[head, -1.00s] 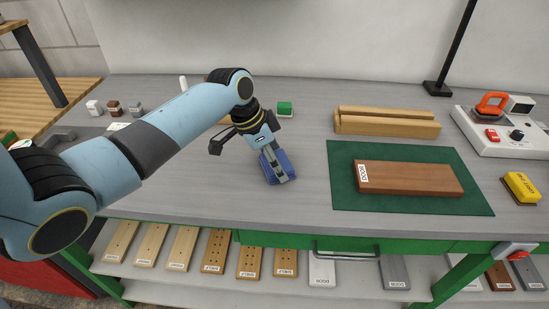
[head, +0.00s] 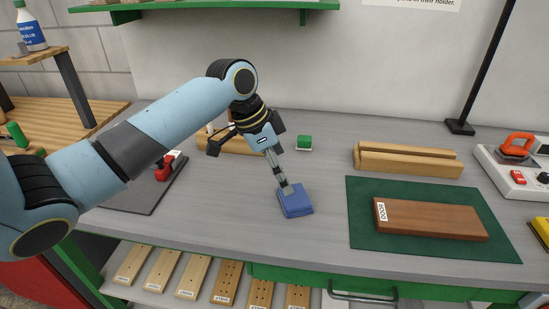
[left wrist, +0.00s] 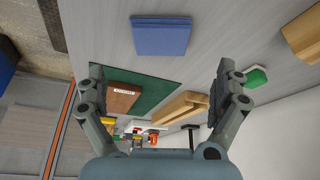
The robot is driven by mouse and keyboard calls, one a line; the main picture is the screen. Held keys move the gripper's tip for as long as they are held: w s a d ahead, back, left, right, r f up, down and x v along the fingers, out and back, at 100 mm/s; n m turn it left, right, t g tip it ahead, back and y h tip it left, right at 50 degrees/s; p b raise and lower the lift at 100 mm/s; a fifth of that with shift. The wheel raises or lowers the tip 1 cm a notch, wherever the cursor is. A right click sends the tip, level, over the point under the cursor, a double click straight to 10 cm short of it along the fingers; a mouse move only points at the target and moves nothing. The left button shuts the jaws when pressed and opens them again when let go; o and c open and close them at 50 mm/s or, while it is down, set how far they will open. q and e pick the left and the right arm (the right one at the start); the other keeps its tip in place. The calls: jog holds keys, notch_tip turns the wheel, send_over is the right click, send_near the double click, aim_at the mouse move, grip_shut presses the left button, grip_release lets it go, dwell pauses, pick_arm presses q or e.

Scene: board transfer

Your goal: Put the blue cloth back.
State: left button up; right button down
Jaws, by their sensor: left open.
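The blue cloth (head: 295,203) lies as a flat folded square on the grey bench, left of the green mat. It also shows in the left wrist view (left wrist: 161,38), beyond the fingertips and not between them. My left gripper (head: 285,187) is at the cloth's far edge in the head view, and its finger covers a small part of the cloth. In the left wrist view its two fingers (left wrist: 162,78) are wide apart with nothing between them. My right gripper is not in view.
A brown board (head: 430,218) lies on the green mat (head: 365,242) to the right. Wooden blocks (head: 408,162) stand behind it. A small green block (head: 304,143) is behind the cloth. A dark grey mat (head: 140,195) is at left. Bench around the cloth is clear.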

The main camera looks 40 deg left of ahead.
pick_arm(q)
jog(key=shift+v, duration=1.7)
jog(key=s+d+n+y, duration=0.2)
jog(key=s+d+n, duration=0.1)
jog(key=s, duration=0.8)
jog(key=s+d+n+y, duration=0.1)
jog(key=s+d+n, duration=0.25)
jog(key=s, duration=0.75)
notch_tip(320, 180, down, 36)
jog(key=s+a+g+b, duration=0.1)
jog(key=s+a+b, duration=0.15)
jog(key=b, duration=0.65)
jog(key=s+f+b, duration=0.3)
jog(key=s+f, duration=0.6)
jog(key=f, duration=0.3)
jog(key=s+a+f+g+b, duration=0.1)
jog(key=s+f+b, duration=0.3)
jog(key=s+f, duration=0.5)
notch_tip(320, 180, down, 3)
jog(key=shift+r+g+b, duration=0.15)
jog(key=shift+g+b, duration=0.15)
